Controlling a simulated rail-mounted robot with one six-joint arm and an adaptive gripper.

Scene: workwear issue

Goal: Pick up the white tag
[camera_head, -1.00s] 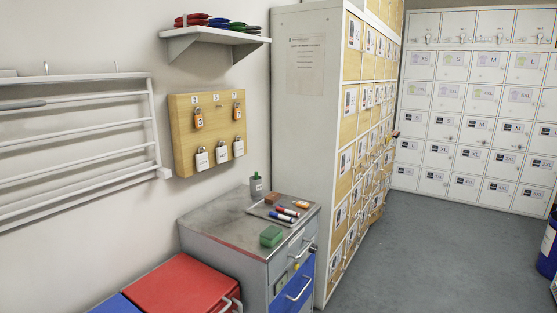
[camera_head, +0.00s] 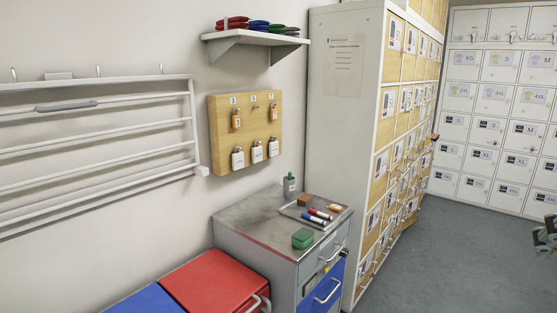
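Three white tags hang in the lower row of a wooden key board (camera_head: 222,140) on the left wall: a left one (camera_head: 238,159), a middle one (camera_head: 257,153) and a right one (camera_head: 273,148). Dark print on them is too small to read. Two orange tags hang above, a left one (camera_head: 236,120) and a right one (camera_head: 274,113); the upper middle hook holds no tag. What looks like part of my gripper (camera_head: 545,237) shows at the right edge, cut off by the frame, far from the board. Its fingers cannot be made out clearly.
A grey cabinet (camera_head: 250,213) below the board carries a tray with markers, a green block (camera_head: 302,238) and a bottle (camera_head: 289,185). A shelf (camera_head: 255,38) is above, a white wall rack (camera_head: 100,147) left, lockers (camera_head: 343,130) right. The floor (camera_head: 425,260) is clear.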

